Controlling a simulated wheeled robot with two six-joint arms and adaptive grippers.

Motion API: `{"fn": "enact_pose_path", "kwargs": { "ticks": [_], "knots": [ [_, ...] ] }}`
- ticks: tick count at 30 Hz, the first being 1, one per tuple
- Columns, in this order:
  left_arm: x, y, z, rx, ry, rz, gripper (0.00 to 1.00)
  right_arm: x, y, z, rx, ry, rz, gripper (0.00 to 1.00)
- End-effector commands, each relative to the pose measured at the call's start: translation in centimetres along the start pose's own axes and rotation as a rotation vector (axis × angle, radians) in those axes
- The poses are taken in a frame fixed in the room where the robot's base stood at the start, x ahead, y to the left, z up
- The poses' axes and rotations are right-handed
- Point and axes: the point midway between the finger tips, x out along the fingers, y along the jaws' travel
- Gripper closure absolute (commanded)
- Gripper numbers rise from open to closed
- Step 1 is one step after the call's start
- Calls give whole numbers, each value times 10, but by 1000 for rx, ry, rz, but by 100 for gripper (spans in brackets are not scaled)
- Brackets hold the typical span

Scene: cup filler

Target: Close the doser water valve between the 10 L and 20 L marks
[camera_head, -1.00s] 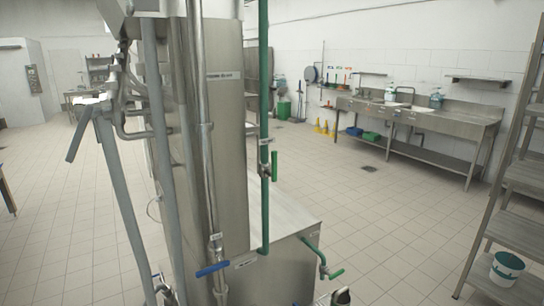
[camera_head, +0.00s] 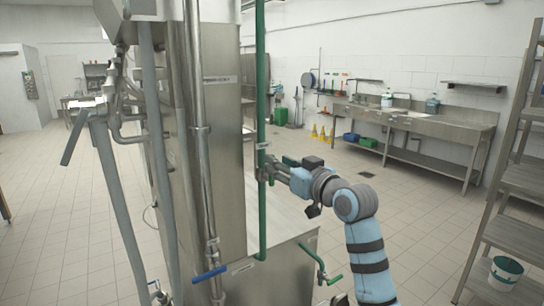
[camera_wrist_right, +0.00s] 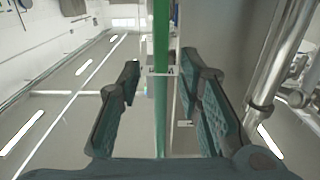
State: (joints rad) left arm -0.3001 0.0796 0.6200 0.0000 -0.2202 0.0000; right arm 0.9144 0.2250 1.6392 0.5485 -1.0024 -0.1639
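A green vertical pipe (camera_head: 261,100) runs down the front of the steel tank (camera_head: 223,130). The green-handled valve seen earlier on this pipe is now mostly hidden behind my right gripper (camera_head: 268,171). In the right wrist view the pipe (camera_wrist_right: 161,45) runs between the two open finger pairs of the gripper (camera_wrist_right: 160,95), with a gap on each side. The valve handle is not clear there. I cannot read which valve is the doser water valve. No 10 L or 20 L marks are readable. My left gripper is not in view.
A lower green-handled valve (camera_head: 335,279) and a blue-handled valve (camera_head: 210,273) sit near the tank's base. Grey pipes stand at left. A sink bench (camera_head: 430,118) is along the back wall, and a shelf rack (camera_head: 510,225) with a bucket (camera_head: 506,270) is at right.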

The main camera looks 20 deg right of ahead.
Motion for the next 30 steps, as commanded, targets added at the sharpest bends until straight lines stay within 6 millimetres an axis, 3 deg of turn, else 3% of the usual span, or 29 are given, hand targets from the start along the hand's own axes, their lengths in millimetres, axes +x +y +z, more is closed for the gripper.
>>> {"fn": "enact_pose_path", "kwargs": {
  "ticks": [3, 6, 16, 22, 30],
  "knots": [
    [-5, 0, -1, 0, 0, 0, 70, 25, 0, -2, 1, -1, 0, 68],
    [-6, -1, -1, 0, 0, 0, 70, 38, 0, -1, -1, 0, 0, 68],
    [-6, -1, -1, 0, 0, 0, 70, 45, 0, 0, -2, 1, 2, 68],
    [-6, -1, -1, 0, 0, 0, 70, 45, 1, 0, -2, 1, 2, 98],
    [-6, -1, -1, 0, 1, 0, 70, 45, 1, 0, -2, 0, 2, 100]
  ]
}}
